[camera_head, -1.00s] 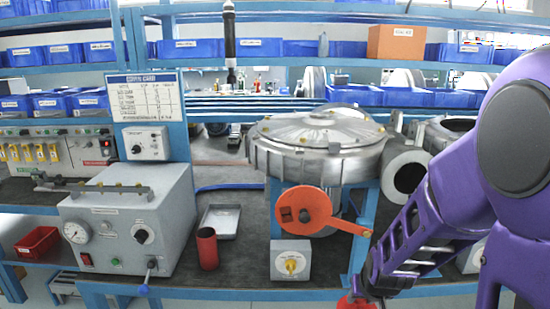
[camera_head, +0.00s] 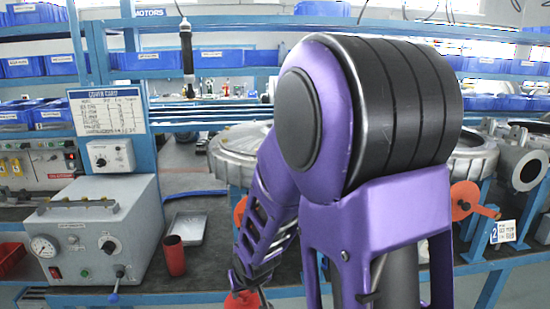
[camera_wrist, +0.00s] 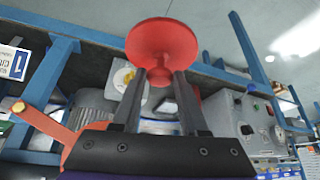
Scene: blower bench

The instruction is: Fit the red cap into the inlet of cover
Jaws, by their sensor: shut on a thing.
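My gripper (camera_wrist: 158,82) is shut on the red cap (camera_wrist: 165,42), holding it by its narrow stem with the round, flared face outward. In the head view a small part of the red cap (camera_head: 241,300) shows at the bottom, in front of the bench edge; my arm hides most of the gripper there. A grey metal blower cover (camera_head: 230,150) stands behind my arm, mostly hidden, and its inlet is not visible. A second cover (camera_head: 474,158) stands to the right, with a round, dark, open inlet (camera_head: 528,170) facing forward. The cap is apart from both.
A grey control box (camera_head: 95,235) and a red cylinder (camera_head: 174,256) stand on the bench at left, near a metal tray (camera_head: 187,229). A red lever (camera_head: 467,202) and a "2" card (camera_head: 503,231) are at right. Blue bench posts and shelves surround the covers.

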